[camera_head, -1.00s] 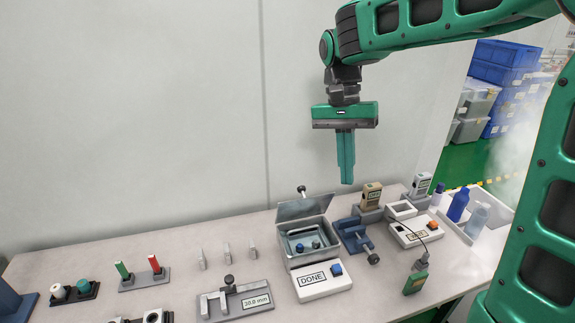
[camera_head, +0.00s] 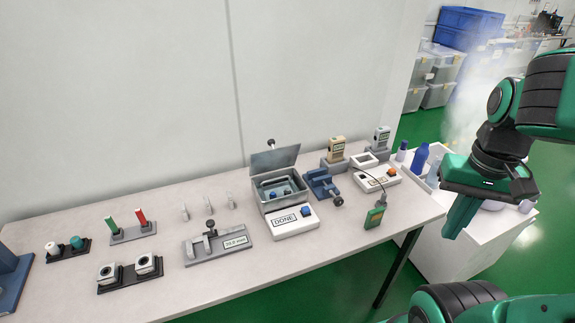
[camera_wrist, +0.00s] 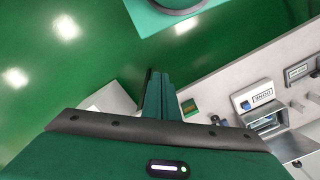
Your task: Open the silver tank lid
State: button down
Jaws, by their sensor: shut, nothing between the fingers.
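The silver tank (camera_head: 268,205) stands on the table behind the white DONE box. Its lid (camera_head: 275,158) is raised and tilted back, with a small dark knob at its top edge. The tank's inside shows, with a light frame and small blue parts in it. The tank also shows at the right of the wrist view (camera_wrist: 268,123). My gripper (camera_head: 453,232) is shut and empty, with its fingers pointing down, well to the right of the tank and apart from it. Its fingers also show in the wrist view (camera_wrist: 160,82).
The DONE box (camera_head: 292,222) is in front of the tank, and a blue clamp (camera_head: 320,183) is to its right. A white side bench (camera_head: 455,262) with bottles stands on the right.

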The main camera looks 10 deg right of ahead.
aim_at(279, 158)
jog(key=u, duration=0.1)
jog(key=k, duration=0.15)
jog(key=u, duration=2.75)
jog(key=i, duration=0.8)
jog(key=z, duration=2.15)
